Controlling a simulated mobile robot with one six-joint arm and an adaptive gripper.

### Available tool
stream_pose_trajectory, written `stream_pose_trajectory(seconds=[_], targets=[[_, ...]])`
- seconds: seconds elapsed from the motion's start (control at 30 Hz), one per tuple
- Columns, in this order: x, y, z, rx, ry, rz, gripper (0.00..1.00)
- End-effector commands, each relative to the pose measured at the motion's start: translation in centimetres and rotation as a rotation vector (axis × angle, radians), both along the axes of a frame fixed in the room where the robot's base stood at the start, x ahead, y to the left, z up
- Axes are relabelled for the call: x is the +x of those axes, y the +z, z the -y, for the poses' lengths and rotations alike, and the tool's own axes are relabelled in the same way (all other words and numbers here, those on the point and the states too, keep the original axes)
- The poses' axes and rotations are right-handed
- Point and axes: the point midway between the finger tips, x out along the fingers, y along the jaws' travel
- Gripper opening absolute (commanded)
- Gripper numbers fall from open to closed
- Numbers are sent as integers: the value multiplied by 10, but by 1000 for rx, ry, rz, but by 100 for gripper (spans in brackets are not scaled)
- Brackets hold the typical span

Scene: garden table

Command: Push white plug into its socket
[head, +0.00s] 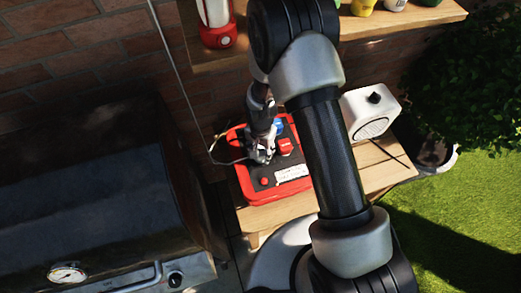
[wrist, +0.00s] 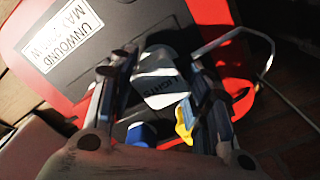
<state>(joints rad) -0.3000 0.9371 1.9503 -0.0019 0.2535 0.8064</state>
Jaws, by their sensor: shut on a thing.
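The red box (head: 243,183) with a dark top panel stands on the wooden table. My gripper (head: 262,153) points down over the left part of that panel. In the wrist view my gripper (wrist: 152,72) is shut on the white plug (wrist: 160,88), which has dark lettering and lies between the two fingers. The plug is close above the dark panel (wrist: 100,68). I cannot tell whether it touches. The socket under it is hidden by the plug and fingers. In the head view the plug is too small and covered to make out.
A blue part (head: 278,124) and a red part (head: 285,146) stand on the panel beside my gripper. A blue piece (wrist: 140,133) and a yellow piece (wrist: 184,121) show nearer the wrist. A pale cable (wrist: 265,72) loops at right. A white speaker-like box (head: 370,111) stands right; a grill (head: 90,190), left.

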Motion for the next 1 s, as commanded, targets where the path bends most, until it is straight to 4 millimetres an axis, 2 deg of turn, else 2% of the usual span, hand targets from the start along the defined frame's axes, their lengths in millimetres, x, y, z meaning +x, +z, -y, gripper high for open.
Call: stream_pose_trajectory(seconds=[0.63, 0.67, 1.0], targets=[[0, -13, 0, 0, 0, 0, 24], [0, -12, 0, 0, 0, 0, 47], [0, -12, 0, 0, 0, 0, 68]])
